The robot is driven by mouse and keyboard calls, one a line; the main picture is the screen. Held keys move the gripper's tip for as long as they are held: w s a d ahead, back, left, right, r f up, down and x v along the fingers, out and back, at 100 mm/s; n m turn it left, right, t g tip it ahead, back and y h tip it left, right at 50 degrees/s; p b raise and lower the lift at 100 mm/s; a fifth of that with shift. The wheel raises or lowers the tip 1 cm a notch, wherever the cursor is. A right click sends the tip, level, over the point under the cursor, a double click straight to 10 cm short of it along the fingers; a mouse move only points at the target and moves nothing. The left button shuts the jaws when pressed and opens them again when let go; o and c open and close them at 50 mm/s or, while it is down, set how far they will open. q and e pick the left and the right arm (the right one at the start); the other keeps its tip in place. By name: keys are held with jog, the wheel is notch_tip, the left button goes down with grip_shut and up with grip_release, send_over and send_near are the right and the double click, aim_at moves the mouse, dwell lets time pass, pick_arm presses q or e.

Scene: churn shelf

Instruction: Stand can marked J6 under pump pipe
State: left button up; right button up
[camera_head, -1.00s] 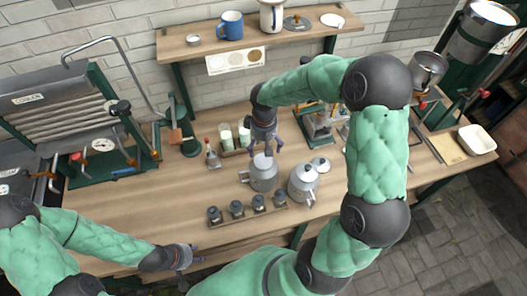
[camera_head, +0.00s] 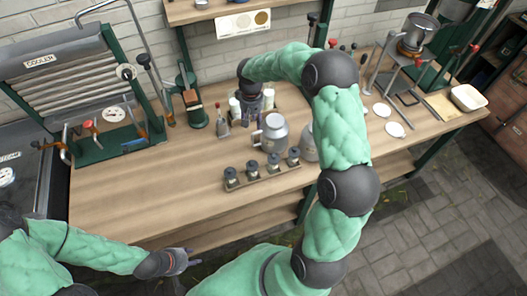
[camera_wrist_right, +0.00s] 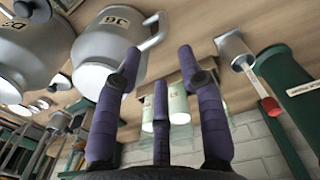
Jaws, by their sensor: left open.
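The grey can marked J6 (camera_wrist_right: 112,45) shows upside down in the right wrist view, its handle towards my fingers. In the head view a grey can (camera_head: 272,134), apparently the same one, stands upright on the bench with its handle to the left. My right gripper (camera_head: 250,118) is behind and left of it. Its purple fingers (camera_wrist_right: 158,85) are spread with nothing between them, one close to the handle; contact is unclear. A bent grey pipe (camera_head: 130,22) rises by the cooler, far left. My left gripper (camera_head: 190,262) is open and empty at the bench's front edge.
A second grey can (camera_head: 307,140) stands to the right, partly behind my right arm. Several small dark-topped jars (camera_head: 262,172) stand on a rack in front. White bottles (camera_wrist_right: 177,103) stand behind. The left bench top (camera_head: 150,195) is clear.

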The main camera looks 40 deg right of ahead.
aim_at(252, 138)
jog(key=shift+f, duration=0.3)
jog(key=shift+w+d+f, duration=0.1)
jog(key=shift+f, duration=0.25)
notch_tip(252, 138, down, 5)
jog(key=shift+f, duration=0.2)
jog(key=f, duration=0.3)
jog(key=f+b, duration=0.1)
jog(key=shift+a+f, duration=0.35)
grip_shut()
jog(key=shift+r, duration=0.2)
